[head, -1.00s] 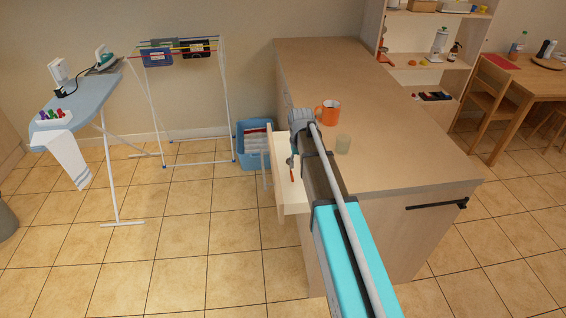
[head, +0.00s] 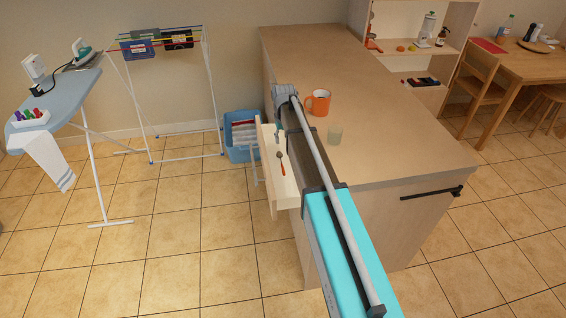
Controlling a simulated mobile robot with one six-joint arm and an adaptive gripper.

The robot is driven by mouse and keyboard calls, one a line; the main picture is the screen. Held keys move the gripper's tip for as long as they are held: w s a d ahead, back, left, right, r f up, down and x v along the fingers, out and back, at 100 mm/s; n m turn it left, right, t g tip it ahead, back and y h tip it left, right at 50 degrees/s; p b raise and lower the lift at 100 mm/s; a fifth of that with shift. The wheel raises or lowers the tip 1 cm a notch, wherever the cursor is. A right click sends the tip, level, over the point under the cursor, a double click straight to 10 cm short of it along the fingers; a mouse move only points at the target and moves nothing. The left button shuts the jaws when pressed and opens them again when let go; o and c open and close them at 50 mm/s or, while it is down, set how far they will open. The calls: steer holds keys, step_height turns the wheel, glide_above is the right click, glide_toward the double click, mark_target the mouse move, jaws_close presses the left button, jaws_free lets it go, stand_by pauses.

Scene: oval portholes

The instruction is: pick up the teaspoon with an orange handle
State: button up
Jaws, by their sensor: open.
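The teaspoon with an orange handle (head: 283,170) lies in the open drawer (head: 272,209) on the left side of the wooden counter, in the head view. Its dark bowl points away from me and its orange-red handle points toward me. A small bluish item (head: 277,130) shows farther back in the drawer; I cannot tell what it is. My arm reaches forward over the drawer and the counter edge, with its grey wrist end beyond the spoon in the picture. My gripper's fingers do not show; the wrist and arm hide them. The arm also covers part of the drawer.
A blue basket (head: 240,150) stands on the floor behind the drawer. A drying rack (head: 208,90) and ironing board (head: 75,100) are left. Floor between is clear.

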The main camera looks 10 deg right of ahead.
steer(key=b, duration=0.8)
glide_above(282, 166)
steer(key=shift+d+f, duration=0.15)
steer(key=shift+f, duration=1.85)
steer(key=shift+d+f, duration=0.15)
steer(key=shift+f, duration=1.85)
steer(key=shift+f, duration=0.1)
steer(key=shift+a+f+b, duration=0.15)
steer(key=shift+f+b, duration=1.05)
steer(key=shift+f, duration=0.05)
steer(key=shift+a+f+b, duration=0.1)
steer(key=shift+f+b, duration=1.1)
steer(key=shift+f, duration=0.05)
jaws_close()
